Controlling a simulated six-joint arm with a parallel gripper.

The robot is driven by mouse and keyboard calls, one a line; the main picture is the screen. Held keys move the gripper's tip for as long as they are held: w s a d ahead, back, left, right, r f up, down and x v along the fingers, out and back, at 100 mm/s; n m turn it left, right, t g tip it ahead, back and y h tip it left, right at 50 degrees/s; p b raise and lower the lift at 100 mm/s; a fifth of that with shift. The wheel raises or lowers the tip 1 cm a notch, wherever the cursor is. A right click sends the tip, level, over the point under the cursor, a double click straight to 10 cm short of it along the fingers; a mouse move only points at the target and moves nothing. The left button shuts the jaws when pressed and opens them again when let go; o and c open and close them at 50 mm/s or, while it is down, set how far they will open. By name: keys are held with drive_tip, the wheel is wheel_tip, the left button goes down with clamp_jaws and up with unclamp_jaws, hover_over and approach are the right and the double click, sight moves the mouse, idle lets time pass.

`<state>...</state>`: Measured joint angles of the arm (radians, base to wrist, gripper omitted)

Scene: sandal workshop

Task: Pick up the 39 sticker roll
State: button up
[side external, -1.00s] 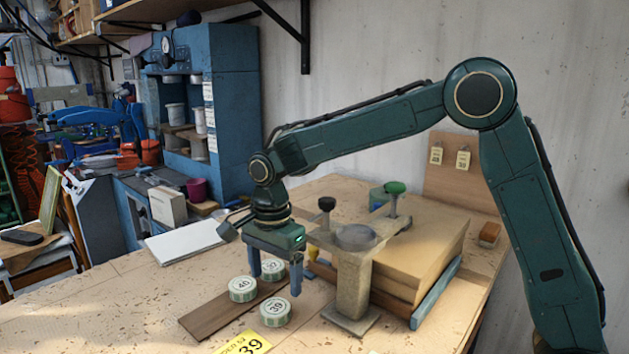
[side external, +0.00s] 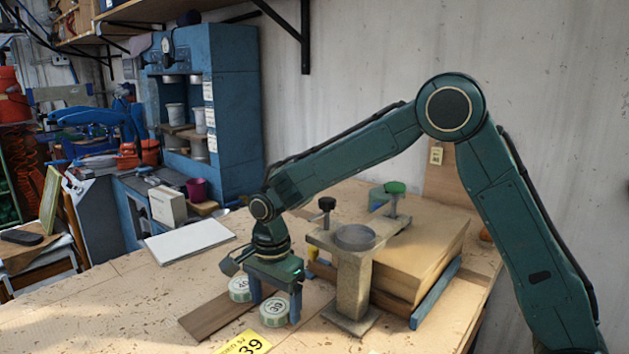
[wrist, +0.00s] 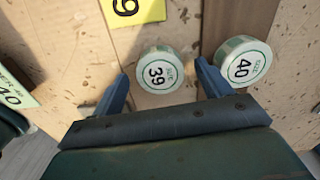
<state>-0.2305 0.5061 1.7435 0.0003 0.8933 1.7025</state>
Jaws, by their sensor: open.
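The 39 sticker roll (side external: 275,314) is a short white and green cylinder lying flat, its printed face up, at the front of the bench. My gripper (side external: 276,302) is open just behind and above it, fingers pointing down. In the wrist view, the 39 roll (wrist: 158,72) shows between the two fingertips (wrist: 161,76), and nothing is held. The 40 roll (side external: 240,288) lies to the left in the side view. In the wrist view, the 40 roll (wrist: 243,67) is just right of the right finger. The 37 roll is hidden now.
A yellow card marked 39 (side external: 245,344) lies at the front edge of view. A stone-coloured stand (side external: 352,285) and a wooden block (side external: 430,245) stand close on the right. A white board (side external: 190,240) lies behind left.

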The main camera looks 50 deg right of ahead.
sight(275, 306)
idle(0.5)
drive_tip(key=c, duration=1.1)
wheel_tip(275, 306, up, 20)
idle(0.7)
